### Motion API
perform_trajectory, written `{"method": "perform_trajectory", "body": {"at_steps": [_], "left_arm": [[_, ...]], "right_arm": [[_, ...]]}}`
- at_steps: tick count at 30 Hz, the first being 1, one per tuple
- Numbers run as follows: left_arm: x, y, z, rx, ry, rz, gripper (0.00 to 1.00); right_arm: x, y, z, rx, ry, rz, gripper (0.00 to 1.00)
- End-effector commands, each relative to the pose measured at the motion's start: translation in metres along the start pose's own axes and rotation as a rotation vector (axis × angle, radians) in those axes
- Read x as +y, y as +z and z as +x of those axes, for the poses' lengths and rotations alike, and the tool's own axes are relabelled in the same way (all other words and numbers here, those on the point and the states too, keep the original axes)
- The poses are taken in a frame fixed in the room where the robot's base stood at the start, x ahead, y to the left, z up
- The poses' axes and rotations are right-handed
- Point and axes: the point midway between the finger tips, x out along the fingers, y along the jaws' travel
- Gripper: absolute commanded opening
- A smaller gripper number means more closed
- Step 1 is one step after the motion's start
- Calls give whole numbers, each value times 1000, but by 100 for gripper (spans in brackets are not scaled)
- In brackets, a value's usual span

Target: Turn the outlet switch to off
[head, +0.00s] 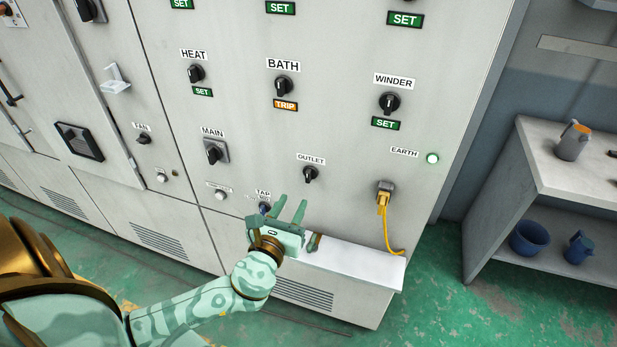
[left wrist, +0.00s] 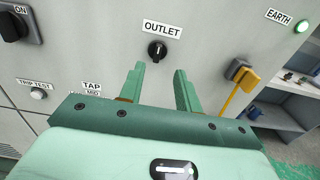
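The outlet switch (head: 310,174) is a small black rotary knob under the OUTLET label on the grey cabinet front. It also shows in the left wrist view (left wrist: 157,50), above the gap between my fingers. My left gripper (head: 290,206) is open and empty, just below the switch in the head view, with its fingers pointing up toward it. In the left wrist view the fingertips (left wrist: 160,72) stand apart and do not touch the knob. My right gripper is in neither view.
A yellow plug (head: 383,200) with a cable sits in a socket right of the switch. A white ledge (head: 350,264) juts out below. Other knobs, MAIN (head: 214,152) and WINDER (head: 389,103), are nearby. A shelf unit (head: 535,175) stands at the right.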

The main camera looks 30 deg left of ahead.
Motion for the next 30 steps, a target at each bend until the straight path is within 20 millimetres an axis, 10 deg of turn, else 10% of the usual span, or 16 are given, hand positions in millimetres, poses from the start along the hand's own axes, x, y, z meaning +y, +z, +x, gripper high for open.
{"method": "perform_trajectory", "body": {"at_steps": [12,26,30], "left_arm": [[0,-2,93,1,1,-3,34],[0,-1,108,2,0,-3,34],[0,-1,108,2,0,-3,0]], "right_arm": [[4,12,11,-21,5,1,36],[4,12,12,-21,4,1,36],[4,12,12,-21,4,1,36]]}}
